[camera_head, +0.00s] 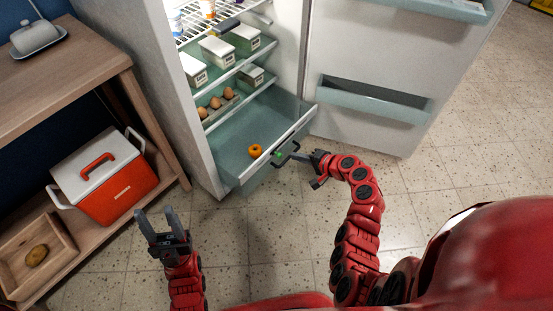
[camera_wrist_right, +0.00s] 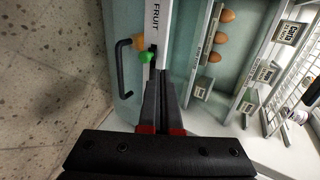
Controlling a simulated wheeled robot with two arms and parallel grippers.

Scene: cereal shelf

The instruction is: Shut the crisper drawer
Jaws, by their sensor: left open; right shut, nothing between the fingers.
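The crisper drawer (camera_head: 232,170) is pulled out at the bottom of the open fridge. Its pale front rim carries the word FRUIT in the right wrist view (camera_wrist_right: 155,20), with a dark bar handle (camera_wrist_right: 121,70) on its outer face. An orange round item (camera_head: 255,150) lies inside the drawer. A small green thing (camera_wrist_right: 147,57) sits by the rim close to my right fingertips. My right gripper (camera_head: 297,157) is shut and empty, its tips at the drawer front beside the handle; whether they touch is unclear. My left gripper (camera_head: 158,217) is open and empty, left of the drawer.
The fridge door (camera_head: 375,60) stands open at the right. Shelves above hold white containers (camera_head: 217,50) and eggs (camera_head: 215,103). A wooden shelf unit (camera_head: 70,75) with a red cooler (camera_head: 105,185) stands at the left. The tiled floor before the drawer is clear.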

